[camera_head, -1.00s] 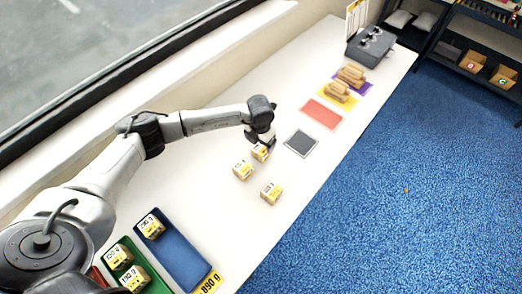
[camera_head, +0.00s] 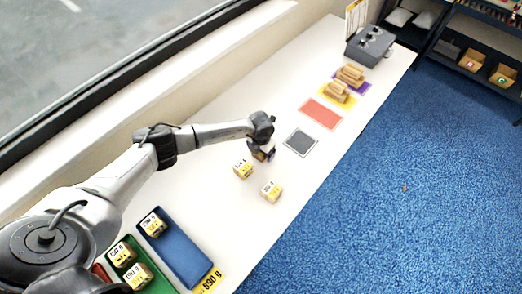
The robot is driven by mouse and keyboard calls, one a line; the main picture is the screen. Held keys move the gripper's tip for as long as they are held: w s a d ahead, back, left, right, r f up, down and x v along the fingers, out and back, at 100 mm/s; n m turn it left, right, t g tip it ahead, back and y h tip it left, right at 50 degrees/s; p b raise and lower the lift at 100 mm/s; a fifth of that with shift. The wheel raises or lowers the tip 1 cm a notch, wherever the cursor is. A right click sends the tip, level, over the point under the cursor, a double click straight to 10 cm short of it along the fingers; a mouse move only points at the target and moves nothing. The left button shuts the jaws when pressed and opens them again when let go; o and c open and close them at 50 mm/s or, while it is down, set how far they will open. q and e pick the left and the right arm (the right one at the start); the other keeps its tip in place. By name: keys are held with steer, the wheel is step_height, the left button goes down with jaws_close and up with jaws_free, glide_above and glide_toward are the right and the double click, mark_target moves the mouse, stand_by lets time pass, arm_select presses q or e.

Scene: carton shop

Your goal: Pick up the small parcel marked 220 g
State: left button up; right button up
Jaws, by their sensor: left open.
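Three small tan parcels with white and yellow labels are in the middle of the white table. One parcel (camera_head: 243,169) is left of the gripper and another (camera_head: 271,190) is nearer the front; their printed weights are too small to read surely. The third is mostly hidden by my left gripper (camera_head: 262,153). That gripper is open, pointing down at the hidden parcel's place; I cannot tell whether the fingers are around it. I cannot tell which parcel reads 220 g. My right gripper is not in view.
A blue tray (camera_head: 185,252) with one parcel (camera_head: 152,224) and a green tray (camera_head: 161,283) with two parcels are at the near left. Beyond the gripper lie a grey mat (camera_head: 300,142), a red mat (camera_head: 321,114), wooden-looking items (camera_head: 339,91) and a grey box (camera_head: 370,47).

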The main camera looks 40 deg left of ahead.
arm_select(q)
steer(key=c, duration=1.1)
steer(key=shift+r, duration=0.15)
